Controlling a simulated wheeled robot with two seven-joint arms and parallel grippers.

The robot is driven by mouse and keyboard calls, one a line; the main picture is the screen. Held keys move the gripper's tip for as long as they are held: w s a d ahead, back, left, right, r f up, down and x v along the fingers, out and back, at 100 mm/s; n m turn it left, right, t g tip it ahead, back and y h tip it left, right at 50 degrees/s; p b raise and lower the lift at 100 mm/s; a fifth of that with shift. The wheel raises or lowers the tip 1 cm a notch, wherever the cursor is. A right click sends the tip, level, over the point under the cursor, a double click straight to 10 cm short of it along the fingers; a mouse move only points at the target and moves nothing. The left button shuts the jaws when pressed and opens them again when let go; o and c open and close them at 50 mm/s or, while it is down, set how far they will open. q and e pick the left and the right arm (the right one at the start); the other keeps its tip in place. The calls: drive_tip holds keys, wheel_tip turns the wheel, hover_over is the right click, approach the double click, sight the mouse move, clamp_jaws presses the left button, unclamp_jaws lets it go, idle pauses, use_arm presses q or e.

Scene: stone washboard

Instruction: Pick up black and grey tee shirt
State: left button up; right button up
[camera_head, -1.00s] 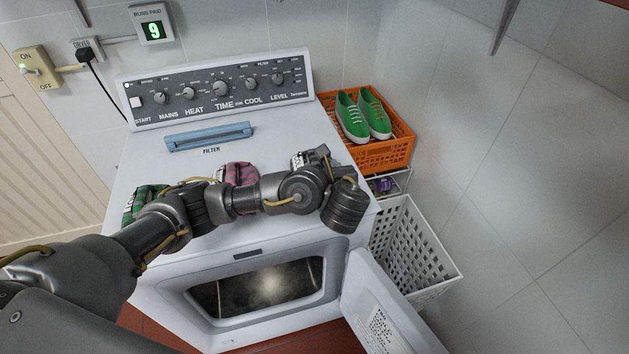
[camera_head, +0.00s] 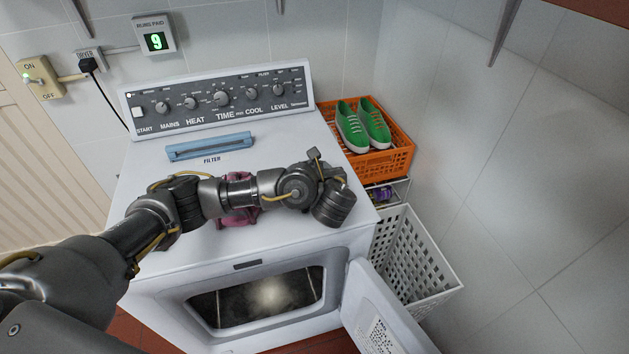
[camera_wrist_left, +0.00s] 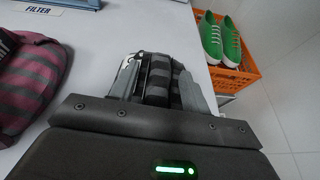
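In the left wrist view, a rolled black and grey striped tee shirt (camera_wrist_left: 160,78) sits between the two fingers of my left gripper (camera_wrist_left: 158,70). One finger is on each side of the cloth. I cannot tell whether they press on it or only stand around it. In the head view my left gripper (camera_head: 322,172) is over the right part of the dryer top (camera_head: 290,145), and the black and grey shirt is hidden behind it. My right gripper is not in view.
A pink and grey bundle (camera_head: 240,212) lies left of the gripper, partly under my arm. A blue filter (camera_head: 210,146) is behind. An orange crate (camera_head: 390,160) with green shoes (camera_head: 362,127) and a white basket (camera_head: 410,260) stand right. The dryer door (camera_head: 385,315) is open.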

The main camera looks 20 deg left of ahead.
use_arm(q)
clamp_jaws()
drive_tip(key=shift+r, duration=0.15)
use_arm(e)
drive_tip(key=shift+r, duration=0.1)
